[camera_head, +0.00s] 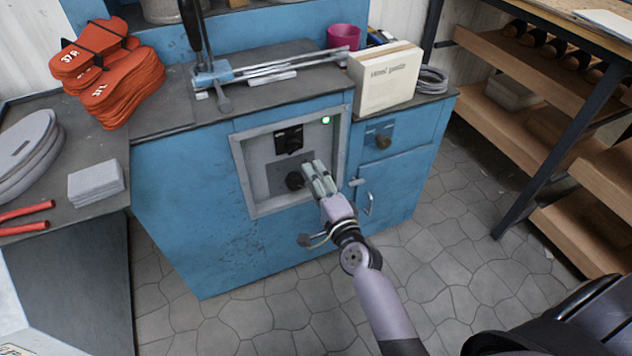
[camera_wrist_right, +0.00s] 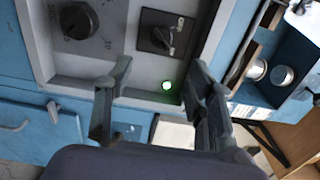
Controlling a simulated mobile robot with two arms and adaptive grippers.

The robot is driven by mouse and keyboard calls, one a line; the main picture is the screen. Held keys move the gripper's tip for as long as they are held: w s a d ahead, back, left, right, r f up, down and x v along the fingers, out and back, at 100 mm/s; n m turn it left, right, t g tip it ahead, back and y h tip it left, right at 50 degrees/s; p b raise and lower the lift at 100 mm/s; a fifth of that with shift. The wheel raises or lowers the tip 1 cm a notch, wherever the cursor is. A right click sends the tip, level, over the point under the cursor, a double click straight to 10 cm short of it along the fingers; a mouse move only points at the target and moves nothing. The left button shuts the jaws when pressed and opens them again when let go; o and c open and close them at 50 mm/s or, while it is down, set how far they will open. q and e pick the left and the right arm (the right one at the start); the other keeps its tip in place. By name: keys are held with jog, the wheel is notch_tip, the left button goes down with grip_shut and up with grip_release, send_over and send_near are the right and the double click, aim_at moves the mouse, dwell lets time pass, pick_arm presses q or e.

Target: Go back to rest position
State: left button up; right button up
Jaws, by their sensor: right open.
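My right gripper (camera_head: 318,180) is in front of the grey control panel (camera_head: 243,165) on the blue cabinet (camera_head: 190,200). In the right wrist view its two fingers (camera_wrist_right: 155,95) are apart with nothing between them. The panel carries a black switch (camera_head: 288,140), a round black knob (camera_head: 294,181) and a lit green lamp (camera_head: 326,120). The right wrist view shows the knob (camera_wrist_right: 76,20), the switch (camera_wrist_right: 163,35) and the lamp (camera_wrist_right: 166,86) beyond the fingers. In the head view the fingers are close to the knob; contact cannot be told. My left gripper is out of view.
A cream box (camera_head: 385,78), a pink cup (camera_head: 343,37) and a lever tool (camera_head: 270,70) stand on the cabinet top. Orange sole stacks (camera_head: 120,85) lie at left. Wooden shelves (camera_head: 520,85) stand at right. The stone floor (camera_head: 450,250) between is clear.

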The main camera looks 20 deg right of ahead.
jog(key=shift+s, duration=0.35)
jog(key=s+a+f+n+g+y, duration=0.4)
jog(key=f+n, duration=0.3)
jog(key=f, duration=0.4)
jog(key=s+f+n+g+h, duration=0.2)
jog(key=s+f+n+g, duration=0.65)
jog(key=s+f, duration=0.8)
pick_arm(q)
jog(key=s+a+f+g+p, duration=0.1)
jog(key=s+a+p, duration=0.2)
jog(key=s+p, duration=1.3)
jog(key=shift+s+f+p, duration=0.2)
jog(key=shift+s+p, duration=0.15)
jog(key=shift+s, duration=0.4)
pick_arm(e)
jog(key=s+d+f+n+g+h, duration=0.1)
jog(key=s+d+f, duration=0.1)
jog(key=s, duration=0.7)
jog(key=s+d+f+n+g, duration=0.2)
jog(key=s, duration=0.7)
jog(key=s+d+f+n+g+h, duration=0.1)
jog(key=s+d+f, duration=0.1)
jog(key=s, duration=0.7)
jog(key=shift+d+f+n+h, duration=0.3)
jog(key=shift+d+f+n, duration=0.05)
jog(key=shift+d, duration=0.05)
